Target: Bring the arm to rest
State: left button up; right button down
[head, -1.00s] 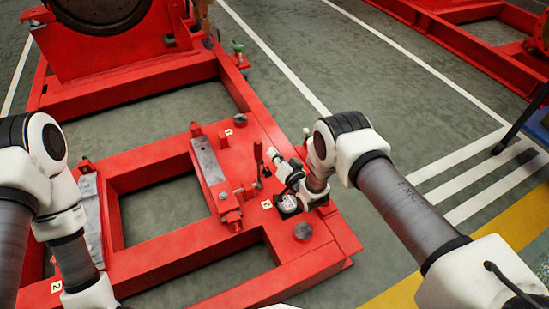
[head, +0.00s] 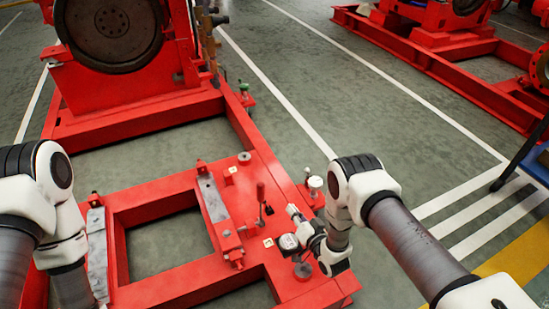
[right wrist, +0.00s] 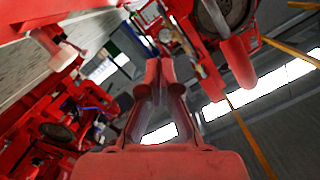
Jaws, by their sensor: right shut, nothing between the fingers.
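My right arm comes in from the right in the head view and bends at a white and black joint over the corner of the red pumpset frame (head: 165,183). Its small white and black gripper (head: 294,211) is above the frame, right of an upright red lever (head: 262,195). In the right wrist view my right gripper (right wrist: 160,66) has its fingers together with nothing between them. Whether it touches the frame cannot be told. My left arm is at the left edge of the head view, and its gripper is out of the picture.
A big round dark flywheel (head: 112,25) stands at the back left. Another red frame (head: 440,70) lies at the back right. Open green floor separates the two frames.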

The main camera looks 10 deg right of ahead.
notch_tip(320, 180, up, 5)
jog(key=w, duration=0.2)
jog(key=s+d+f+n+g+h, duration=0.1)
jog(key=s+d+f+g+h, duration=0.15)
jog(key=s+g, duration=1.05)
jog(key=s+d+f+n+g+h, duration=0.2)
jog(key=s+d, duration=0.1)
jog(key=s, duration=2)
notch_tip(320, 180, up, 34)
jog(key=s+g+p, duration=0.1)
jog(key=p, duration=3.4)
jog(key=shift+r+n, duration=0.2)
jog(key=shift+n, duration=0.1)
jog(key=shift+d, duration=0.1)
